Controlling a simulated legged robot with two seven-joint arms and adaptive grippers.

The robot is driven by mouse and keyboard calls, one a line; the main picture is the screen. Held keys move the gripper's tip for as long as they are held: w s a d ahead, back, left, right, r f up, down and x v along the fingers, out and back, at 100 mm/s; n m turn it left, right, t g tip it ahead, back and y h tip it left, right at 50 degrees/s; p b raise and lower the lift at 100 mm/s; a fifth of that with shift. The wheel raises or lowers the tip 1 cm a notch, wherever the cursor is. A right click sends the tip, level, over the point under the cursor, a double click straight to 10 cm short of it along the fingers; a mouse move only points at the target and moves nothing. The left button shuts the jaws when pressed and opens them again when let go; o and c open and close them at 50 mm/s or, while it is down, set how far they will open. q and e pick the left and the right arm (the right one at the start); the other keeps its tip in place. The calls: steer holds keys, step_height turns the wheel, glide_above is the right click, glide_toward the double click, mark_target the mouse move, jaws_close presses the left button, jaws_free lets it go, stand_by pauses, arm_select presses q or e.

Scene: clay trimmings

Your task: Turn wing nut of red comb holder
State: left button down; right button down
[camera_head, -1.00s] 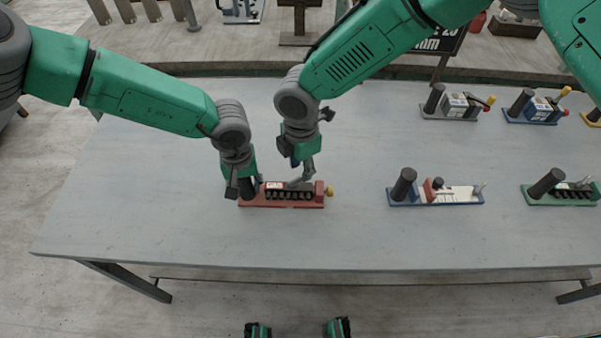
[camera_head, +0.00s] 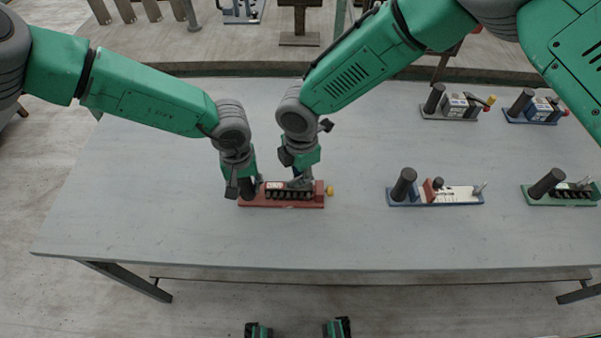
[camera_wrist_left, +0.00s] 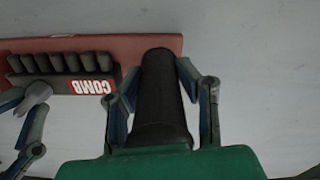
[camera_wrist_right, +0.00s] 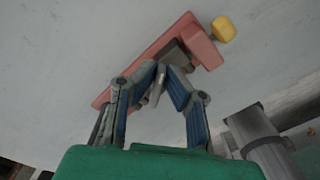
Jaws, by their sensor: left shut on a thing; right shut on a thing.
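The red comb holder (camera_head: 282,203) lies on the table, with a black comb marked COMB (camera_wrist_left: 62,84) on its base. Its upright black post (camera_wrist_left: 160,95) stands at the left end, and my left gripper (camera_head: 246,186) is shut around it. My right gripper (camera_head: 301,178) is over the right part of the holder, pointing down. In the right wrist view its fingertips are closed together on a small grey wing nut (camera_wrist_right: 158,82) near the holder's right end. A yellow knob (camera_head: 330,190) sticks out at that end. The fingers partly hide the wing nut.
A blue-based holder (camera_head: 436,202) stands to the right, with a green-based one (camera_head: 562,200) beyond it. Grey (camera_head: 455,106) and blue (camera_head: 536,110) fixtures stand at the back right. The table (camera_head: 200,245) is clear in front and to the left.

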steer(key=shift+m, duration=0.3)
steer(key=m, duration=0.5)
steer(key=shift+s+m, duration=0.3)
steer(key=m, duration=0.6)
steer(key=shift+s+a, duration=0.1)
steer(key=shift+s, duration=0.2)
steer(key=c, duration=1.7)
jaws_free()
step_height(320, 180, up, 12)
